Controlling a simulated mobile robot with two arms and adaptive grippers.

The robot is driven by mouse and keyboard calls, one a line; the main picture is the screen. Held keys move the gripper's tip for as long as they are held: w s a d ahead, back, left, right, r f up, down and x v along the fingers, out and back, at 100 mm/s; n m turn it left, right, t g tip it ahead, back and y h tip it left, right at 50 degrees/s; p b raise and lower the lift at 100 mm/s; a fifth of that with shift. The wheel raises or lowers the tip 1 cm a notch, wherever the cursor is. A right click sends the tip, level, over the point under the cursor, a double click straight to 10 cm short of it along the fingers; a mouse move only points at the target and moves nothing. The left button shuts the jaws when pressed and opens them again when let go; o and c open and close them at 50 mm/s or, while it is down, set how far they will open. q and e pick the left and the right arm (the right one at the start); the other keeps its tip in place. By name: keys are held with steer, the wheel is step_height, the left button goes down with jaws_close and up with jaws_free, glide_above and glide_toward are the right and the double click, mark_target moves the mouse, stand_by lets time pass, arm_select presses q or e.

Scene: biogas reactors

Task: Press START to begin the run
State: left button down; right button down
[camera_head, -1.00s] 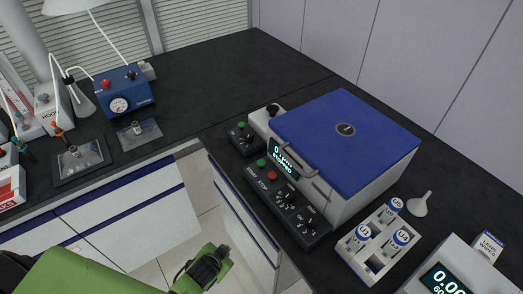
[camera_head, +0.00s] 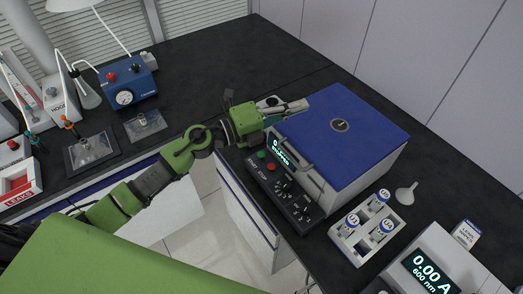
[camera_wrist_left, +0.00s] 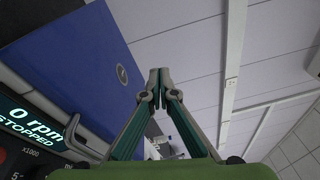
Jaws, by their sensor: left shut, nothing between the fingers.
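The centrifuge (camera_head: 345,125) has a blue lid, shut, and a sloping black control panel (camera_head: 290,195). The green START button (camera_head: 261,154) sits at the panel's upper left, beside the red STOP button (camera_head: 271,166). The display (camera_head: 281,152) is lit; in the wrist view the display (camera_wrist_left: 35,125) reads "0 rpm STOPPED". My left gripper (camera_head: 303,104) is shut and empty. It is above and behind the START button, near the lid's back left corner, pointing right. In the wrist view its fingertips (camera_wrist_left: 159,73) meet. My right gripper is not in view.
A small device (camera_head: 268,102) behind the centrifuge is mostly hidden by my left gripper. A white rack (camera_head: 345,233) with blue-capped tubes, a funnel (camera_head: 406,194) and a photometer (camera_head: 440,265) stand at right. A blue pump box (camera_head: 126,82) stands at back left.

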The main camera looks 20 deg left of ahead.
arm_select(q)
step_height(320, 180, down, 4)
steer(key=a+m+g+y, duration=0.2)
steer(key=m+g, duration=0.3)
steer(key=m, duration=0.1)
steer(key=m+g+y, duration=0.2)
steer(key=y, duration=0.2)
glide_above(259, 154)
step_height(259, 154, down, 5)
steer(key=shift+p, duration=0.4)
step_height(259, 154, down, 8)
steer(key=b, duration=0.5)
steer(key=shift+r, duration=0.25)
steer(key=shift+f+b, duration=0.65)
steer(key=shift+f, duration=0.05)
steer(key=shift+r, duration=0.1)
